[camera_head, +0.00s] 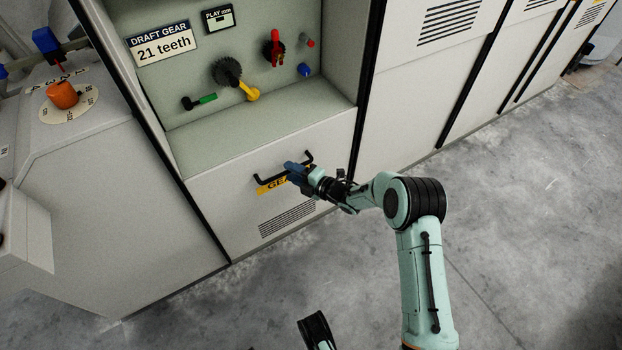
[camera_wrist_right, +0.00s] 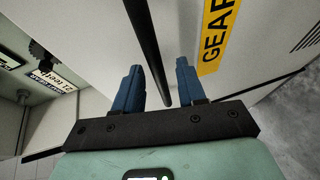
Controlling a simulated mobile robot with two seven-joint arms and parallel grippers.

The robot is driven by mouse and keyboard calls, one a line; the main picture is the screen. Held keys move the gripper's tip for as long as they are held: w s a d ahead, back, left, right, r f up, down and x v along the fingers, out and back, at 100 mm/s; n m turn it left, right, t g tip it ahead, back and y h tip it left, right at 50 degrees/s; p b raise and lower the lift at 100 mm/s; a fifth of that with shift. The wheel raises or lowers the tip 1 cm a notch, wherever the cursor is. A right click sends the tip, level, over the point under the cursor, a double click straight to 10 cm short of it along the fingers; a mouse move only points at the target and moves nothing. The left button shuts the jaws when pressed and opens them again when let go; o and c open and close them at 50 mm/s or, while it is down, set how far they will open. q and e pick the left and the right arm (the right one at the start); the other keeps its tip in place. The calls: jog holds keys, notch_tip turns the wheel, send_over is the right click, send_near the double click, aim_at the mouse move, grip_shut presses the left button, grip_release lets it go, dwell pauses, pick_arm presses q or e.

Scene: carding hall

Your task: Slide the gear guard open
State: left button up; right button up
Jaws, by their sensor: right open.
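The gear guard (camera_head: 225,195) is a pale panel below the open recess of the cabinet. It has a black bar handle (camera_head: 267,174), a yellow label (camera_head: 268,186) starting "GE" and a slotted vent. My right gripper (camera_head: 292,167) is at the handle, covering part of the bar and label. In the right wrist view, the blue fingers of my right gripper (camera_wrist_right: 159,85) are apart, and the black handle (camera_wrist_right: 147,40) runs into the gap between them. The yellow label (camera_wrist_right: 214,38) lies to its right. Contact cannot be told.
The recess above holds a dark gear (camera_head: 227,71), a yellow-knobbed lever (camera_head: 250,92), a green-handled part (camera_head: 205,99), and red and blue knobs. A sign (camera_head: 163,44) reads "DRAFT GEAR 21 teeth". An orange knob (camera_head: 62,95) is on the left machine. Grey floor (camera_head: 520,200) is clear at right.

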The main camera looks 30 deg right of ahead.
pick_arm(q)
jog(key=w+r+t+p, duration=0.2)
jog(key=w+r+p, duration=0.1)
jog(key=w, duration=0.3)
jog(key=shift+w+d+r+m, duration=0.15)
jog(key=shift+d+r+m, duration=0.15)
jog(key=shift+d+r, duration=0.1)
pick_arm(e)
jog(key=v, duration=1.2)
jog(key=shift+w, duration=0.1)
